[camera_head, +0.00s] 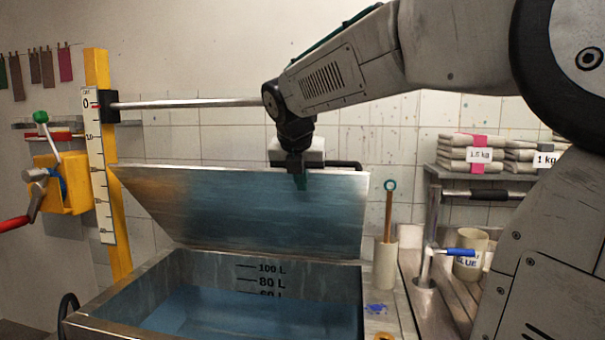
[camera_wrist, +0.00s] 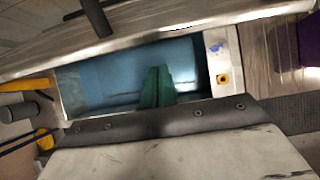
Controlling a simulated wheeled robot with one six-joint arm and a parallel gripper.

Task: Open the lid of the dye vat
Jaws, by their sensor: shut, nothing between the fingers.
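The dye vat (camera_head: 325,330) is a metal tub with blue liquid (camera_head: 240,310) and litre marks on its inner back wall. Its lid (camera_head: 250,215) is tilted up and back from the rear edge, with a blue-stained underside facing me.
A yellow post (camera_head: 97,65) with a scale stands left of the vat, with a metal rod extending right. A yellow box with a red-handled crank (camera_head: 15,224) is further left. Right are a pot with a ringed stick (camera_head: 389,215), a blue-handled tap (camera_head: 460,252) and shelved bundles (camera_head: 470,153).

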